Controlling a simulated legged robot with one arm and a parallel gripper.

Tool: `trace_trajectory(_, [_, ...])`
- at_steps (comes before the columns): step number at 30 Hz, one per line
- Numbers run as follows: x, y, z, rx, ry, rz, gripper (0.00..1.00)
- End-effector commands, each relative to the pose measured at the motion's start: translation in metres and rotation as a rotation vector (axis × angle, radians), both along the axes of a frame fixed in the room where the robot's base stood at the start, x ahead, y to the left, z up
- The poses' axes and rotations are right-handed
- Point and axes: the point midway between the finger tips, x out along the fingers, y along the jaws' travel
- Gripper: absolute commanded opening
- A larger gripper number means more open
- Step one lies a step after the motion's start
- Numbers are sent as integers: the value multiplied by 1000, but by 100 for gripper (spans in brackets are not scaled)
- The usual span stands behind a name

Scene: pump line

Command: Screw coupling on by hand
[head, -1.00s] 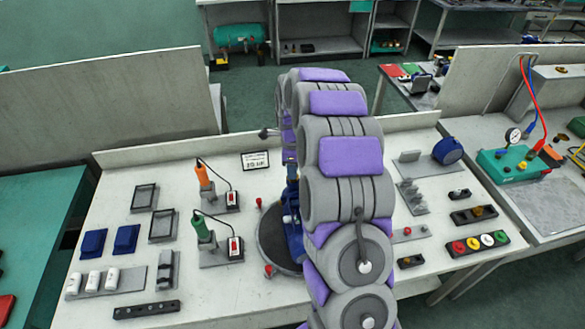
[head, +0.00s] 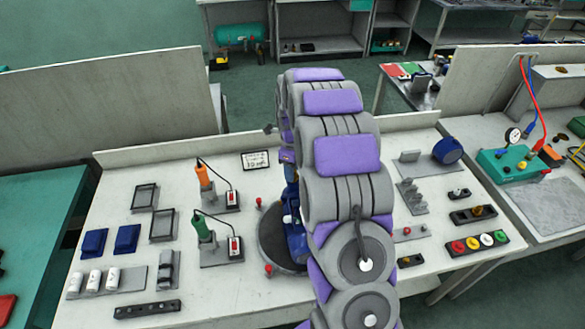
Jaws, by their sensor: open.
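My gripper is hidden behind my own thick grey and purple arm, which reaches over the middle of the bench. A blue pump-like body (head: 293,225) stands on a dark round plate (head: 273,240) and is partly covered by the arm. I cannot pick out the coupling for certain. A blue round part (head: 447,150) lies at the bench's right rear, and small grey fittings (head: 411,196) stand in a rack in front of it.
Orange (head: 204,180) and green (head: 204,230) handled tools stand on the left with cords. Blue bins (head: 93,242), a rack of white bottles (head: 112,278) and empty frames (head: 145,197) lie further left. A coloured button strip (head: 478,243) is at the right. A low back panel (head: 420,121) edges the bench.

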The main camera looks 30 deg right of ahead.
Motion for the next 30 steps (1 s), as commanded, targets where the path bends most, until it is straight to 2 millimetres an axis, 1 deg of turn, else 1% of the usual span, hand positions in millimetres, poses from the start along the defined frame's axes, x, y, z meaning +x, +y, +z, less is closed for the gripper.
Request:
trace_trajectory(2, [0,0,1,0,0,35,46])
trace_trajectory(9, [0,0,1,0,-1,261,46])
trace_trajectory(12, [0,0,0,0,-1,298,46])
trace_trajectory(21, [0,0,0,0,0,317,46])
trace_trajectory(23, [0,0,1,1,0,363,46])
trace_trajectory(27, [0,1,2,2,1,511,46])
trace_trajectory(30, [0,1,1,2,-1,578,46])
